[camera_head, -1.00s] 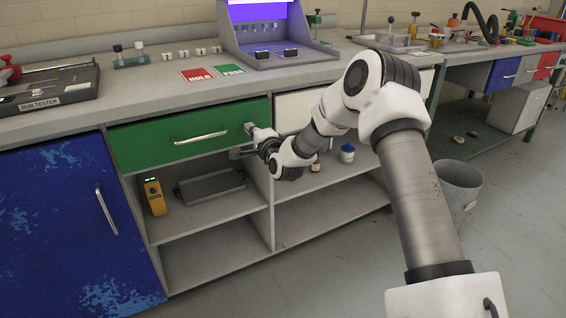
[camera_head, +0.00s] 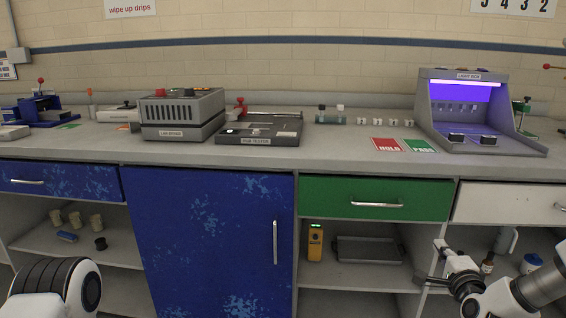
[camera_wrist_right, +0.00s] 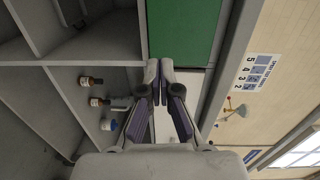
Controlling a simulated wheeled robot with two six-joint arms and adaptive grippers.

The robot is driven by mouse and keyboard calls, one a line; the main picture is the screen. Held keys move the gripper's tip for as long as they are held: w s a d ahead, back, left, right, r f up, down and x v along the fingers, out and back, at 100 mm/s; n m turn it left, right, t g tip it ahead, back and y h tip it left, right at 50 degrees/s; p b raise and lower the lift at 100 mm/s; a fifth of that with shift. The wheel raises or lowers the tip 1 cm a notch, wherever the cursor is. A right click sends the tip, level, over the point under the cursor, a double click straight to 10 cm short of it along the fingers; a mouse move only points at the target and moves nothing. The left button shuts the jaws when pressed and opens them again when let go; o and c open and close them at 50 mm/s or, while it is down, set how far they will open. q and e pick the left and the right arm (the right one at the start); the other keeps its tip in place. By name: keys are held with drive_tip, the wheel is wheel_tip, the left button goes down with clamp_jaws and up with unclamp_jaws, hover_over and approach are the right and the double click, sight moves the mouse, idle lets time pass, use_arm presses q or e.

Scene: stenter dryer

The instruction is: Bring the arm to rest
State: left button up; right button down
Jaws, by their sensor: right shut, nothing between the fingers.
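My right gripper (camera_head: 434,262) is in front of the lower cabinet's open shelves, below the right end of the green drawer (camera_head: 376,191). Its arm comes in from the lower right. In the right wrist view the two fingers of this gripper (camera_wrist_right: 160,66) meet at their tips, with nothing held between them. The green drawer (camera_wrist_right: 181,30) shows beyond the fingertips there. The drawer looks closed. A white part of my left arm (camera_head: 55,290) shows at the lower left; its gripper is out of the picture.
The grey worktop (camera_head: 330,157) carries a rub tester (camera_head: 258,131), a lab dryer (camera_head: 182,115) and a light box (camera_head: 470,110). An orange handheld device (camera_head: 315,243) and a grey tray (camera_head: 368,251) sit on the shelf near my right gripper. Small bottles (camera_wrist_right: 92,81) stand beside it.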

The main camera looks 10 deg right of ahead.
drive_tip(key=s+a+f+n+g+y, duration=0.25)
drive_tip(key=s+a+f, duration=0.25)
drive_tip(key=a+f, duration=0.45)
drive_tip(key=s+a+f+n+g+y, duration=0.2)
drive_tip(key=s+a+f+n+g, duration=0.3)
drive_tip(key=f, duration=0.8)
drive_tip(key=s+a+f+n+g, duration=0.3)
drive_tip(key=s+f, duration=0.2)
drive_tip(key=s, duration=0.3)
drive_tip(key=s+a+f+n+g, duration=0.25)
drive_tip(key=s+f, duration=0.25)
drive_tip(key=s, duration=0.3)
drive_tip(key=s+n+g, duration=0.4)
drive_tip(key=s+n, duration=0.2)
drive_tip(key=s, duration=0.4)
wheel_tip(320, 180, up, 24)
drive_tip(key=p, duration=2.4)
drive_tip(key=shift+a+n+h, duration=0.3)
drive_tip(key=shift+n+h, duration=0.1)
drive_tip(key=shift+h, duration=0.05)
